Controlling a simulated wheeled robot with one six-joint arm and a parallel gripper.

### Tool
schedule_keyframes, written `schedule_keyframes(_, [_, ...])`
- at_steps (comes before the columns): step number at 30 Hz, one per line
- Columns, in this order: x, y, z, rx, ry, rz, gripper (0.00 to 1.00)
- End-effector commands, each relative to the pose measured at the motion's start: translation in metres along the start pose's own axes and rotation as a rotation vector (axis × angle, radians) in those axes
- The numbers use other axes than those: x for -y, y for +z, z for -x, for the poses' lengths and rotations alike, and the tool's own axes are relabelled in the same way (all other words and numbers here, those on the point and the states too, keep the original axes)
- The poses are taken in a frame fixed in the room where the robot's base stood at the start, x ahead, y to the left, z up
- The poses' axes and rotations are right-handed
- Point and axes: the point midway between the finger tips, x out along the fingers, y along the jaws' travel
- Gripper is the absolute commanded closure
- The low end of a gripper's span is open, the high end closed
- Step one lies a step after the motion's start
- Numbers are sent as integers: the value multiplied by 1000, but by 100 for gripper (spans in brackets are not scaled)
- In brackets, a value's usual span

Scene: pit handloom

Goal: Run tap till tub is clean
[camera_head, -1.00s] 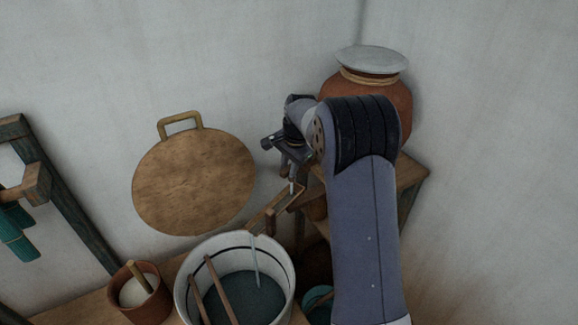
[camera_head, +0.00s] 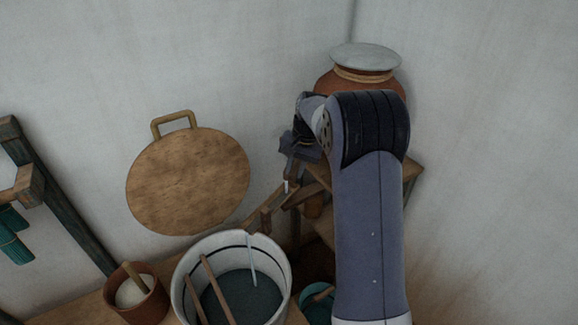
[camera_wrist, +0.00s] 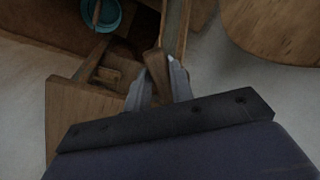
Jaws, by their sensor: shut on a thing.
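The white tub (camera_head: 183,276) with a dark line inside its rim stands at the bottom of the head view. It holds dark blue-grey liquid, and two brown sticks lean in it. A thin pale stream (camera_head: 252,262) falls into it from the wooden spout (camera_head: 264,209). My gripper (camera_wrist: 159,80) is shut on a wooden tap handle (camera_wrist: 157,66) in the wrist view. In the head view, my gripper (camera_head: 289,180) is partly hidden by my arm, above and right of the tub. The tub does not show in the wrist view.
A clay jar (camera_head: 384,84) with a grey lid stands on the wooden stand behind my arm. A round wooden board (camera_head: 188,182) rests at the wall. A clay pot (camera_head: 148,304) is left of the tub, and a teal bowl (camera_wrist: 104,14) is low beside the stand.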

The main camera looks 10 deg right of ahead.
Motion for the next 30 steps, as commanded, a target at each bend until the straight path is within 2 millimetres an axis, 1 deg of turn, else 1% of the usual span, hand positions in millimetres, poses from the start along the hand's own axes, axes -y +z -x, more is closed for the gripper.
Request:
schedule_keyframes(6, [-16, -3, 4, 40, -1, 200, 100])
schedule_keyframes(15, [-34, -11, 8, 88, -1, 452, 100])
schedule_keyframes(24, [-44, -18, 10, 121, 1, 618, 100])
schedule_keyframes(30, [-47, -21, 10, 130, 1, 668, 100])
